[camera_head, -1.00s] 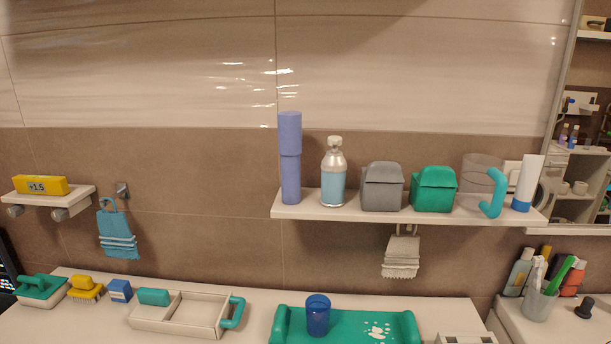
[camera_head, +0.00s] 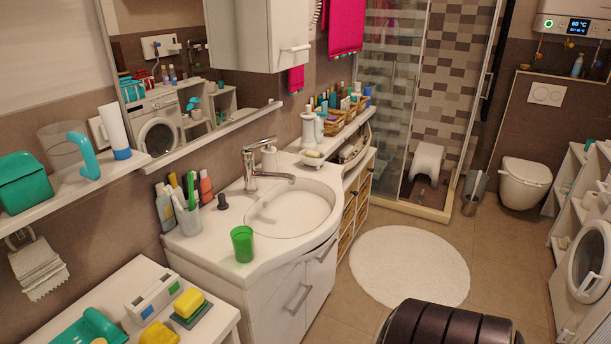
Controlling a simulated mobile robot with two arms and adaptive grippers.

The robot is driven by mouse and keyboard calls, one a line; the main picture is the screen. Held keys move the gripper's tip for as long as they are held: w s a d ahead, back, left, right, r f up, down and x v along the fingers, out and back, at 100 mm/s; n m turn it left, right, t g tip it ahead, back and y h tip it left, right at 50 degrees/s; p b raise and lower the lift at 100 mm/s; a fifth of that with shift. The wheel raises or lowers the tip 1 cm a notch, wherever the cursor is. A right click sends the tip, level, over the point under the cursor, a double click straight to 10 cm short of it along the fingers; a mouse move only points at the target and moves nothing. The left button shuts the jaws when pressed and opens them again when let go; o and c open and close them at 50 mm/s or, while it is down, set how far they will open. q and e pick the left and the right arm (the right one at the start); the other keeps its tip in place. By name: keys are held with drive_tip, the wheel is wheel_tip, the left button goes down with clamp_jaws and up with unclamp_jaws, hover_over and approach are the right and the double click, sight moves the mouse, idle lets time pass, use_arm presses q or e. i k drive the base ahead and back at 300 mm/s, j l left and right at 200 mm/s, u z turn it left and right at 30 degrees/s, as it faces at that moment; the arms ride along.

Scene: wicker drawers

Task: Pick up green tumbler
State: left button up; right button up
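A green tumbler (camera_head: 242,244) stands upright on the front left part of the white sink counter (camera_head: 193,247). It is a little left of the basin and close to the counter's front edge. Neither of my grippers shows in the head view. A dark ribbed rounded shape at the bottom right is probably part of my own arm, with no fingers visible on it.
A cup with toothbrushes (camera_head: 187,219) and bottles (camera_head: 166,208) stand behind the tumbler. The faucet (camera_head: 262,168) rises over the basin (camera_head: 290,208). A lower white table (camera_head: 130,270) with sponges is at the left. A round white rug (camera_head: 410,266) lies on open floor.

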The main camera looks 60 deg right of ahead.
sight(242, 237)
drive_tip(key=k+z, duration=0.1)
drive_tip(key=z, duration=1.2)
drive_tip(key=k+l+z, duration=0.25)
drive_tip(key=l+z, duration=0.25)
drive_tip(key=k+l+z, duration=0.1)
drive_tip(key=l+z, duration=0.15)
drive_tip(key=l, duration=0.2)
drive_tip(key=i+j, duration=0.35)
drive_tip(key=j, duration=0.15)
